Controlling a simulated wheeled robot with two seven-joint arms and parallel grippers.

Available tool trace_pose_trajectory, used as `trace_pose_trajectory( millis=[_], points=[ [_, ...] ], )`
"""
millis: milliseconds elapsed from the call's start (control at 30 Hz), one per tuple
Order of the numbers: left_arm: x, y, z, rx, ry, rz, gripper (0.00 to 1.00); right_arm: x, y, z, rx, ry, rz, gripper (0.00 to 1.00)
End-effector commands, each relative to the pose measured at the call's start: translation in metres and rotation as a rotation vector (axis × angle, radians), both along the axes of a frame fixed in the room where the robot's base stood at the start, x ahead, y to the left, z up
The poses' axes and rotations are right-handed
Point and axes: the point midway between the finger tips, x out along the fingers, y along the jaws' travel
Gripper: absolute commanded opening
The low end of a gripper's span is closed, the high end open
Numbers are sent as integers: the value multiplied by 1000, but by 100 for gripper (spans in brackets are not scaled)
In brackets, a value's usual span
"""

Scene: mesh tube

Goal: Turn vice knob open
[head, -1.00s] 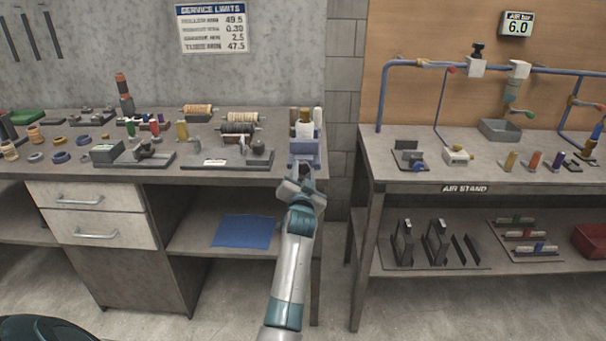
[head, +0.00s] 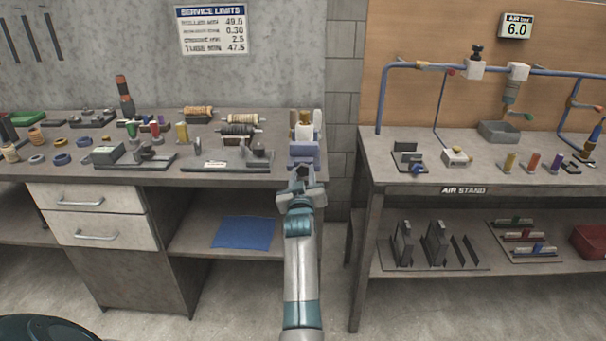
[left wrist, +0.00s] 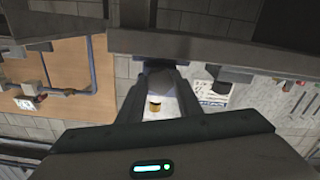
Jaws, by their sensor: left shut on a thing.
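The vice (head: 304,149) is a blue-grey block with pale upright jaws at the right front edge of the left workbench, with a brass-coloured piece at its top. My left gripper (head: 301,180) is at the vice's front face, shut on its knob. The knob is mostly hidden by the fingers in the head view. In the left wrist view the two dark fingers of my left gripper (left wrist: 158,88) close around a grey part below the bench edge. My right gripper is not in view.
The left workbench (head: 70,170) holds rollers, rings and small fixtures left of the vice. The air stand table (head: 430,170) stands to the right across a gap. A blue mat (head: 243,232) lies on the lower shelf.

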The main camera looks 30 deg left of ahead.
Motion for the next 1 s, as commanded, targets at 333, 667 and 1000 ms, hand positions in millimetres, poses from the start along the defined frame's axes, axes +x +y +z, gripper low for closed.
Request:
trace_pose_trajectory(
  millis=[333, 667, 1000],
  points=[
    [0, -1, -3, -27, -11, -1, 9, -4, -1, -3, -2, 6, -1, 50],
    [0, -1, -2, -26, -11, -1, 50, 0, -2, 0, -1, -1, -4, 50],
    [0, 0, 0, -23, -13, 0, 50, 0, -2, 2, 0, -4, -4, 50]
  ],
)
